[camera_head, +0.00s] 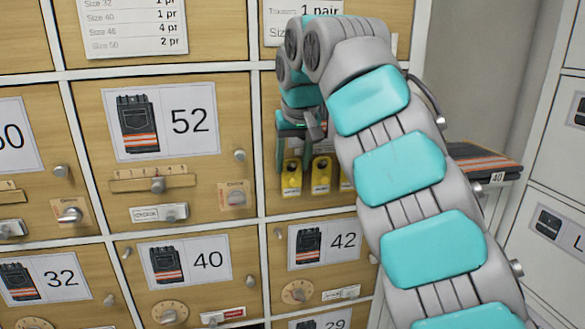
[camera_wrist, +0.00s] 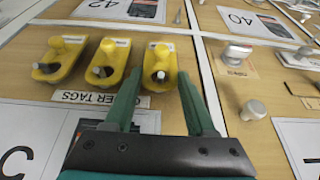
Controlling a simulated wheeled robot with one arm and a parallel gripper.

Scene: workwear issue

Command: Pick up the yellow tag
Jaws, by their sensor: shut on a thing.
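Three yellow tags hang in a row on the wooden panel. In the head view they are the left tag (camera_head: 291,180), the middle tag (camera_head: 321,175) and the right tag (camera_head: 346,180), partly hidden by my arm. The wrist view shows them in reverse order, with the left one (camera_wrist: 160,67) at the right of the row. My gripper (camera_head: 293,160) is at this tag, with one teal finger on each side, and is shut on it. In the wrist view my gripper (camera_wrist: 159,78) has its fingertips beside the tag. The tag is still at the panel in line with the others.
A label reading "TAGS" (camera_wrist: 130,100) is beside the row. Locker doors with number cards, such as 52 (camera_head: 190,120) and 42 (camera_head: 343,241), surround it, with small knobs and latches sticking out. A shelf with a dark folded garment (camera_head: 480,163) juts out right of my arm.

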